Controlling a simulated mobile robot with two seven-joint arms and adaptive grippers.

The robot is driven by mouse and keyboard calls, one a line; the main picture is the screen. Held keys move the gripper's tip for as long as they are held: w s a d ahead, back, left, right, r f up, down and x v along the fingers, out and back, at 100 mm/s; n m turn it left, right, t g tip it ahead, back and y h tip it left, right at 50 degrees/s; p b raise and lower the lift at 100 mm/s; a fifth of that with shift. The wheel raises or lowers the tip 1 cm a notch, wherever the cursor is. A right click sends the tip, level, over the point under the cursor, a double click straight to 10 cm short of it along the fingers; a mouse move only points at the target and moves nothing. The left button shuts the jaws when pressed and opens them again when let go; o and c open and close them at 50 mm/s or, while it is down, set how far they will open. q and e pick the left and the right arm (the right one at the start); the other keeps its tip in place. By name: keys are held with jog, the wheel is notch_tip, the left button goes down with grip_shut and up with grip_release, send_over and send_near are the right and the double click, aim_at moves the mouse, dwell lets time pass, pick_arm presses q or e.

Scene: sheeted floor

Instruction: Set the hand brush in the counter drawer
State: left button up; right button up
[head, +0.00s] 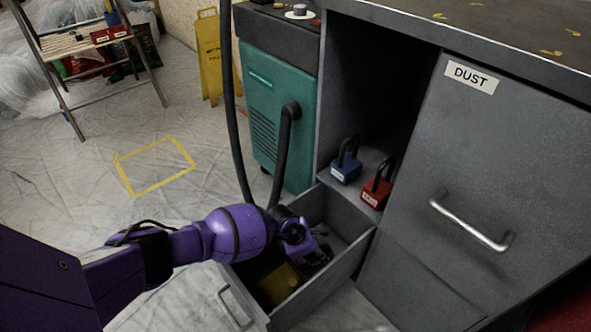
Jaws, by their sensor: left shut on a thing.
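The counter drawer (343,268) is pulled open below the open compartment of the grey counter. My left gripper (312,252) reaches into the drawer from the left, its fingers pointing down inside the drawer walls. It is shut on the hand brush (322,256), of which only a small dark part shows by the fingertips. The rest of the brush is hidden by the gripper and the shadow. I cannot tell whether the brush touches the drawer bottom. My right gripper is not in view.
A yellow item (280,284) lies in the near part of the drawer. A blue padlock (345,168) and a red padlock (376,190) stand on the shelf just above. A teal machine (275,115) with a black hose stands behind the drawer. A DUST door (480,170) is at right.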

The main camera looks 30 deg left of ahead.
pick_arm(q)
jog(key=shift+w+d+f, duration=0.1)
jog(key=shift+w+f, duration=0.15)
jog(key=shift+f, duration=0.2)
jog(key=shift+r, duration=0.15)
jog(key=o, duration=1.2)
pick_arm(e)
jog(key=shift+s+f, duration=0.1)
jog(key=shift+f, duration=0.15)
pick_arm(q)
jog(key=p+v, duration=0.6)
jog(key=v, duration=0.6)
jog(key=shift+s, duration=0.15)
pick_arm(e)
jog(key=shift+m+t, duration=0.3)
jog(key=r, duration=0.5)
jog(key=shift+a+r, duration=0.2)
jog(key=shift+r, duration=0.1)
